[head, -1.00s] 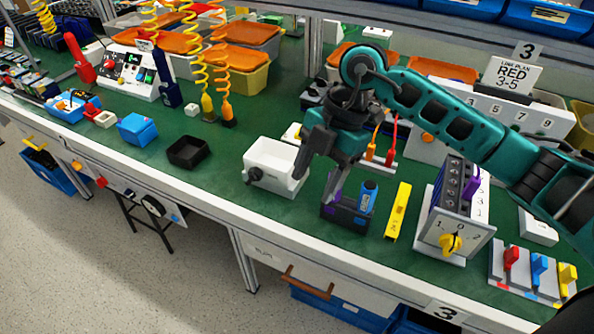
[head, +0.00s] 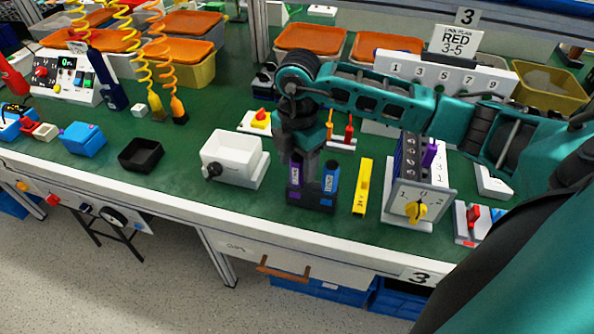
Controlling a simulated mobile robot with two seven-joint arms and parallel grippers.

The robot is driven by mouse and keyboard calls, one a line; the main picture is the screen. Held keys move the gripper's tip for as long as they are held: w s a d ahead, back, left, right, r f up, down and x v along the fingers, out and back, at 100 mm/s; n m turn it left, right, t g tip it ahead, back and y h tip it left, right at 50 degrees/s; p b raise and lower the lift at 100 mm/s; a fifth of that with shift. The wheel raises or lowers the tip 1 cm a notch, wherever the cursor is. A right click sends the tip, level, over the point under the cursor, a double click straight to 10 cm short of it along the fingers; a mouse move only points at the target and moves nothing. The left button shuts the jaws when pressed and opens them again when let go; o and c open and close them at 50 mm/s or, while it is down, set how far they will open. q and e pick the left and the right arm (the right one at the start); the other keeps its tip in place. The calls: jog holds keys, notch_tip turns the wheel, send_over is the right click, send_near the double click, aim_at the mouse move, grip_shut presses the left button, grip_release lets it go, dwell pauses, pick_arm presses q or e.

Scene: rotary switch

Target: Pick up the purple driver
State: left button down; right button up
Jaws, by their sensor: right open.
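The purple driver (head: 295,174) stands upright in a small dark holder (head: 322,204), beside a blue driver (head: 331,174). My right gripper (head: 300,165) is open and points down right over the purple driver. The gripper hides the driver's upper part, and I cannot tell whether the fingers touch it. My left gripper is not in view.
A white box (head: 232,157) with a black knob stands left of the holder, and a yellow level (head: 363,187) lies to its right. Further right is the rotary switch box (head: 408,192) with a yellow knob and a purple piece on top. Green bench (head: 185,195) is clear in front-left.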

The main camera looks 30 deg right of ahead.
aim_at(297, 180)
jog(key=shift+f, duration=1.5)
jog(key=shift+s, duration=0.1)
jog(key=shift+c, duration=0.2)
jog(key=c, duration=1)
